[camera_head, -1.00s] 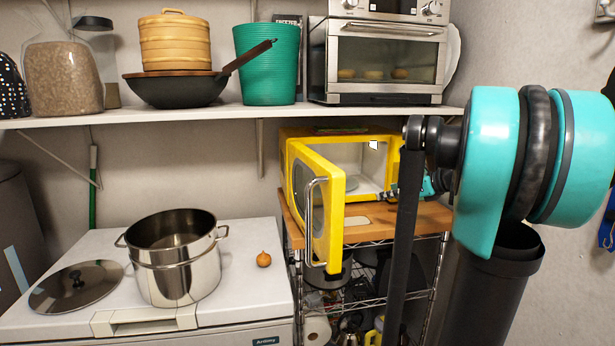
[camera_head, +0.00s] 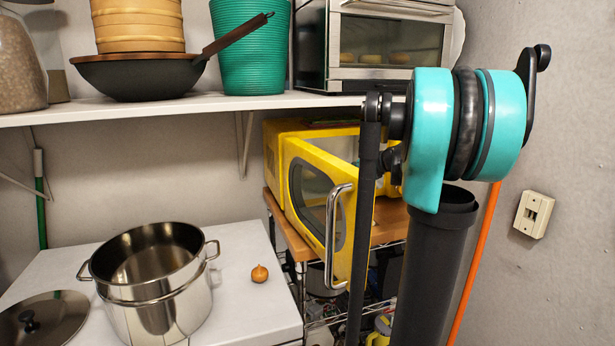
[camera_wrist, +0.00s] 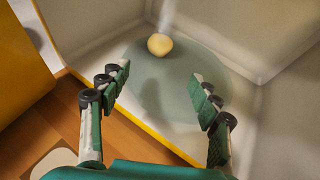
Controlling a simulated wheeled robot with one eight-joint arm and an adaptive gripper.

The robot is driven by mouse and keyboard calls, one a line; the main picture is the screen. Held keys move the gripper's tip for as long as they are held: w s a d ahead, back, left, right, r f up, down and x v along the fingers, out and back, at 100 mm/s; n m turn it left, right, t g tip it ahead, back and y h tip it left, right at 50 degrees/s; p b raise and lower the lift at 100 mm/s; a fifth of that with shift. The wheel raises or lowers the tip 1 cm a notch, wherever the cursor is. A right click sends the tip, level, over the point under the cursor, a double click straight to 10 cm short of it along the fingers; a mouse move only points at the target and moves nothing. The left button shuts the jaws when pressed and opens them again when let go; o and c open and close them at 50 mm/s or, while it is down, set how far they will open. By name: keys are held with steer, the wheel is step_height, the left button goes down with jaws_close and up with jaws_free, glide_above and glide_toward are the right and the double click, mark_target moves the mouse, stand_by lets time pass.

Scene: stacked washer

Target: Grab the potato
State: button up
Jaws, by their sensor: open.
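The potato (camera_wrist: 159,45) is a small pale yellow lump near the top middle of the wrist view. It rests towards the back of a round greenish plate (camera_wrist: 190,100) inside the yellow microwave (camera_head: 290,135). My gripper (camera_wrist: 160,80) is open and empty, its green fingers spread at the microwave's opening and pointing inward. The potato is ahead of the fingertips, between their lines, and apart from them. In the head view the open microwave door (camera_head: 312,200) and my arm hide the gripper and the potato.
The microwave's pale inner walls (camera_wrist: 285,110) flank the plate. Wooden board (camera_wrist: 55,120) lies below the opening. A steel pot (camera_head: 155,285), its lid (camera_head: 40,320) and an onion (camera_head: 259,273) stand on the white washer top (camera_head: 245,245). A shelf (camera_head: 190,105) runs above.

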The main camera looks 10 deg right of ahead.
steer(key=x, duration=1.1)
steer(key=shift+w+a+f, duration=0.1)
steer(key=shift+a+f, duration=0.1)
steer(key=shift+f, duration=0.05)
steer(key=c, duration=1.4)
steer(key=shift+o, duration=0.2)
steer(key=shift+r, duration=0.1)
